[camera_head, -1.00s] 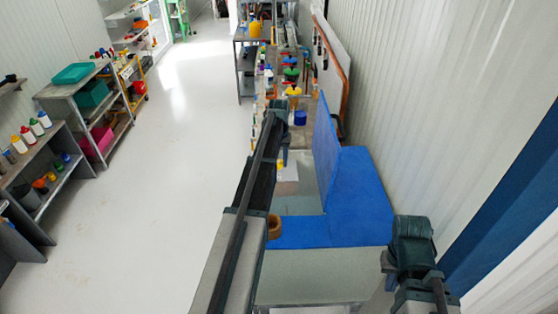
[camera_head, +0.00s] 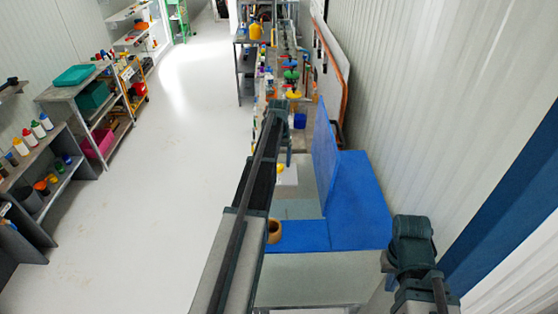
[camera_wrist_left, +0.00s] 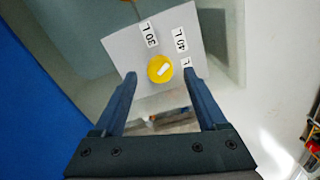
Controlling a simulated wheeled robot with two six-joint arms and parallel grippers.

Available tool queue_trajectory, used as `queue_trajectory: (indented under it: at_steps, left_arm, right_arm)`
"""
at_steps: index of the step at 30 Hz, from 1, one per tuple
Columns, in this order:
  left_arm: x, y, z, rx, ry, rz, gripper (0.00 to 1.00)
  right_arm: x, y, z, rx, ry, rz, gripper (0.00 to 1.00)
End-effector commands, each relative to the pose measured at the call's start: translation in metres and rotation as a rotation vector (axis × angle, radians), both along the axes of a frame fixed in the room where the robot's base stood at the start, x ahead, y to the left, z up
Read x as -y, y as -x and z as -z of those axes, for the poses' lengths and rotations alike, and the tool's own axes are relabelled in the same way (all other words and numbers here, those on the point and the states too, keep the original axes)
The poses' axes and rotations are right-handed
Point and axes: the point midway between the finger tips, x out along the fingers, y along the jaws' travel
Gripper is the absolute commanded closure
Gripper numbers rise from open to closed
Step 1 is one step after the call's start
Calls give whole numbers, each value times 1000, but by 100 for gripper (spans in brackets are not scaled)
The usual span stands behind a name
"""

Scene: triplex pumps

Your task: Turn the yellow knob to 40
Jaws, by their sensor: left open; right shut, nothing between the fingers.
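The yellow knob (camera_wrist_left: 160,69) is on a pale grey plate (camera_wrist_left: 130,45) between the fingertips of my left gripper (camera_wrist_left: 160,75) in the left wrist view. The gripper is open; I cannot tell whether it touches the knob. A white mark on the knob slants towards the upper right. Labels 30 (camera_wrist_left: 149,34) and 40 (camera_wrist_left: 180,40) stand beyond it, with a third label partly behind the right finger. In the head view, the knob (camera_head: 281,167) is partly hidden by my left gripper (camera_head: 288,161). My right gripper (camera_head: 411,242) is at the lower right, its fingers not clear.
A blue panel (camera_head: 358,205) stands right of the knob plate, near the wall. A tan ring-shaped object (camera_head: 274,230) is by my left arm. A bench with bottles and coloured parts (camera_head: 290,75) extends behind. Shelves (camera_head: 90,110) line the left; the floor between is clear.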

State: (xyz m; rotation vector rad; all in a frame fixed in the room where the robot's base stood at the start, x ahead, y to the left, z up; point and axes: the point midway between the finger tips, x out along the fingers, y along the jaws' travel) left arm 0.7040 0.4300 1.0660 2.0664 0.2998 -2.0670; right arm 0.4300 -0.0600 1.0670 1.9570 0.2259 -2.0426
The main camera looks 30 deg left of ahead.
Motion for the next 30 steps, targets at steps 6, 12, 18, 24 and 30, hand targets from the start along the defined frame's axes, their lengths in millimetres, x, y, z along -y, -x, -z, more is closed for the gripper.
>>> queue_trajectory:
  at_steps: [6,12,18,24,30]
  left_arm:
    - [0,0,-40,0,0,0,26]
    - [0,0,-71,0,0,0,26]
    - [0,0,-101,0,0,0,26]
    - [0,0,-116,0,0,0,26]
    - [0,0,-115,0,0,0,26]
  right_arm:
    - [0,0,-40,0,-1,7,100]
    - [0,0,-71,-1,-1,8,100]
    - [0,1,-101,-2,-1,5,100]
    - [0,1,-116,-3,-1,4,100]
    - [0,1,-116,-3,-1,4,100]
